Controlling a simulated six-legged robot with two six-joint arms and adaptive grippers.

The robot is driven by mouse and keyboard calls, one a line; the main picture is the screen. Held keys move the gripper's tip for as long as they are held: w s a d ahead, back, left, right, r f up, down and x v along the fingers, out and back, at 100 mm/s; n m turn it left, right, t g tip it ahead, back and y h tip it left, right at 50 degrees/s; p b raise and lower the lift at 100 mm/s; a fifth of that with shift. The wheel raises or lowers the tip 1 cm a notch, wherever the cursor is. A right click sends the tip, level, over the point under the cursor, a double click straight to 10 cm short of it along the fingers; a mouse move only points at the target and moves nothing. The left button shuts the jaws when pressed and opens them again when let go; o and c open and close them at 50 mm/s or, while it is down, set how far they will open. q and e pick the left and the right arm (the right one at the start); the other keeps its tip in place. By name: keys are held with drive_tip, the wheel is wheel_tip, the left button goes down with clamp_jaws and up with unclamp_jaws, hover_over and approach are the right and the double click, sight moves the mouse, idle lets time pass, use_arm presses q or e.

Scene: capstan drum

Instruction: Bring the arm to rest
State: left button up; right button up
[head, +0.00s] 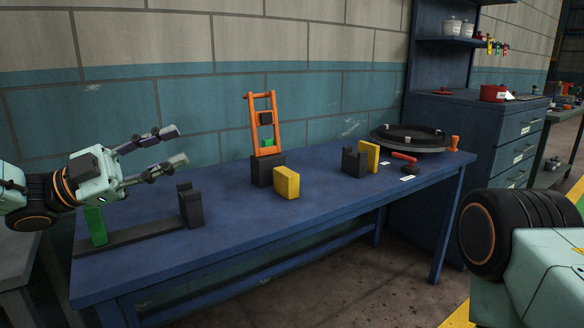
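My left gripper (180,147) comes in from the left above the left end of the blue table (250,225). Its two fingers are spread apart with nothing between them. Below and beside it, a dark bar with a dark upright block (190,205) and a green block (96,225) lies on the table. The gripper appears to be above this fixture. Part of my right arm shows at the lower right, but its gripper is out of the picture. A round black drum-like disc (410,136) sits at the table's far right end.
An orange frame (276,122) stands in a dark block at the back. A yellow block (286,182) is in front of it. A dark notched block (354,162), another yellow block (371,154) and a red piece (404,157) lie rightward. A blue cabinet (500,135) stands beyond. The table's front middle is clear.

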use_arm(q)
drive_tip(key=w+d+f+n+t+y+p, duration=0.1)
drive_tip(key=w+d+f+n+t+y, duration=0.25)
drive_tip(key=f+n, duration=0.3)
drive_tip(key=s+f+n+y+p, duration=0.1)
drive_tip(key=s+f+n+y, duration=0.2)
drive_tip(key=f, duration=0.5)
drive_tip(key=s+f+n+y+p, duration=0.1)
drive_tip(key=f+n+y, duration=0.25)
drive_tip(key=f, duration=0.45)
drive_tip(key=s+f+n+y+p, duration=0.15)
drive_tip(key=f+n, duration=0.25)
drive_tip(key=f, duration=0.4)
drive_tip(key=s+a+f+n+g+y, duration=0.2)
drive_tip(key=s+f+n+g+y, duration=0.25)
drive_tip(key=s+f, duration=0.9)
drive_tip(key=s+a+n+g+y+p, duration=0.1)
drive_tip(key=s+a+g+y, duration=0.1)
drive_tip(key=s, duration=0.8)
drive_tip(key=s+a+f+n+g+y, duration=0.1)
drive_tip(key=s+g, duration=0.3)
drive_tip(key=s, duration=0.6)
drive_tip(key=shift+a+y+p, duration=0.4)
drive_tip(key=shift+a+y, duration=0.1)
drive_tip(key=shift+a, duration=0.1)
drive_tip(key=shift+s, duration=0.1)
